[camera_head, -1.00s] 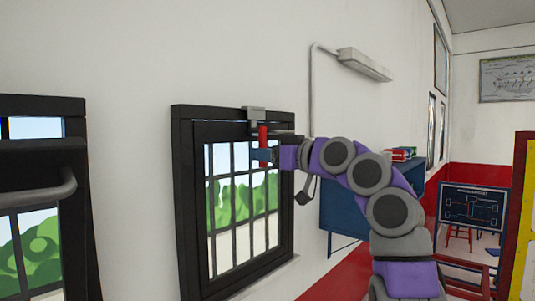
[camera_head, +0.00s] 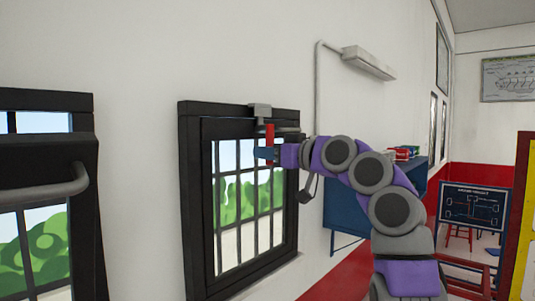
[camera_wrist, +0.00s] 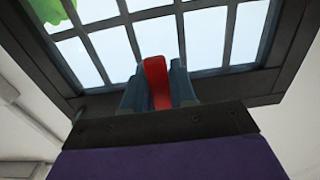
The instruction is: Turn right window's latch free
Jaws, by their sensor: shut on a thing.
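The right window (camera_head: 242,195) has a black frame and a grid of bars. Its latch has a grey mount (camera_head: 260,111) on the top of the frame and a red handle (camera_head: 269,141) hanging down from it. My gripper (camera_head: 265,153) is at the lower part of the red handle. In the wrist view the red handle (camera_wrist: 156,82) stands between the two blue-grey fingers of my gripper (camera_wrist: 158,88), which are shut on it. The window bars show behind it. The handle's upper joint is hidden in the wrist view.
Another black-framed window (camera_head: 45,200) with a grey bar (camera_head: 45,195) is at the left. A blue cabinet (camera_head: 350,208) hangs on the wall behind my arm. A lamp (camera_head: 368,62) and a conduit (camera_head: 317,90) are on the wall above.

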